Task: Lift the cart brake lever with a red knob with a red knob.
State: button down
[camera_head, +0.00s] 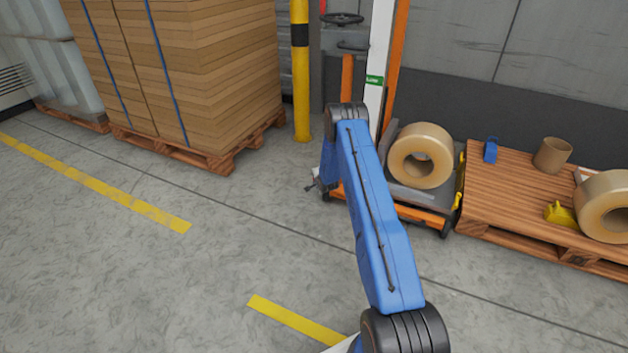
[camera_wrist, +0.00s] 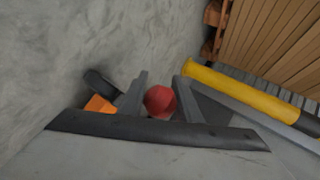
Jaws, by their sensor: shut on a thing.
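The red knob (camera_wrist: 159,101) of the brake lever shows in the wrist view, between the two grey fingers of my gripper (camera_wrist: 160,95). The fingers are shut on it, one on each side. The lever's shaft below the knob is hidden. In the head view, the cart (camera_head: 432,214) with orange edges stands at the foot of a white and orange mast, with a large tape roll (camera_head: 422,156) on it. My blue arm reaches toward the cart's left side. The knob is hidden in the head view, and only a small part of my gripper (camera_head: 314,183) shows there.
A yellow post (camera_head: 301,70) and a pallet stack of cardboard (camera_head: 185,70) stand to the left of the cart. A wooden pallet (camera_head: 520,190) with another tape roll (camera_head: 607,207), a brown cup (camera_head: 552,155) and small dispensers is at right. The floor in front is clear.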

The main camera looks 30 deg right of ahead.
jog(key=c, duration=1.3)
grip_release()
jog(key=v, duration=1.7)
jog(key=shift+s, duration=0.15)
jog(key=shift+r, duration=0.1)
